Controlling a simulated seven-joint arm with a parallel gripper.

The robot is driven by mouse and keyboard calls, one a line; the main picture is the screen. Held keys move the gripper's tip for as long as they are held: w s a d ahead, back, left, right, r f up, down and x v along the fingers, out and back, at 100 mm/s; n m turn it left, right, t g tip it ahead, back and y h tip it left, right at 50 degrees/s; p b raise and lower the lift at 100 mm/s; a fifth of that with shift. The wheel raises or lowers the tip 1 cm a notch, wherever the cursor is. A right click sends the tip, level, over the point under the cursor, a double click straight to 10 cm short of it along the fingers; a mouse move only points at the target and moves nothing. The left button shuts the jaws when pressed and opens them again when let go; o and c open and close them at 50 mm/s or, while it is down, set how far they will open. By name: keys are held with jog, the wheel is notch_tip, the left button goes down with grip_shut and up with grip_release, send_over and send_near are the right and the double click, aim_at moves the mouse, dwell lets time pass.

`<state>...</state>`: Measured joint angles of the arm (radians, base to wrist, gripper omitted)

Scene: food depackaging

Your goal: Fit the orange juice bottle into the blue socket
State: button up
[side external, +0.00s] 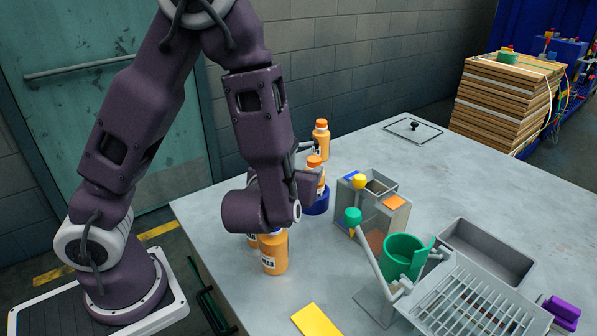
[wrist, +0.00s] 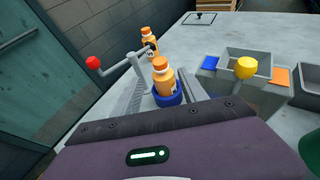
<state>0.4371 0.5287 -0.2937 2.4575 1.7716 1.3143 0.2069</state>
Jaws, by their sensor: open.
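An orange juice bottle with an orange cap and white label (wrist: 163,82) stands upright in the round blue socket (wrist: 168,98) in the wrist view. In the side view the same bottle (side external: 314,173) shows above the blue socket (side external: 318,205), partly hidden by my wrist. My gripper (wrist: 166,88) is open, with a grey finger on each side of the bottle; whether either finger touches it I cannot tell. In the side view my gripper (side external: 308,183) is mostly hidden behind my wrist.
Another bottle (side external: 320,140) stands behind the socket; further bottles (side external: 274,256) stand in front. A red-knobbed lever (wrist: 93,62) is left of the socket. A grey bin unit (side external: 394,222), green cup holder (side external: 402,258) and slotted tray (side external: 470,305) stand right. The table's back right is mostly clear.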

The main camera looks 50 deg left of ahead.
jog(key=s+a+r+n+g+y, duration=0.1)
jog(key=s+a+r+n+g, duration=0.1)
jog(key=s+a+n+g, duration=0.4)
jog(key=s+a+r+n+g+y, duration=0.1)
jog(key=s+a+r+n+g, duration=0.1)
jog(key=s+n, duration=0.7)
jog(key=s+d+n+h, duration=0.6)
jog(key=s+d+n, duration=0.1)
jog(key=n, duration=0.2)
jog(key=w+d+r+n+t+h, duration=0.1)
jog(key=d+r+n+t+h, duration=0.1)
jog(key=d+r+n+h, duration=0.2)
jog(key=shift+w+d+r+n, duration=0.25)
jog(key=shift+d+r+n, duration=0.15)
jog(key=shift+d, duration=0.75)
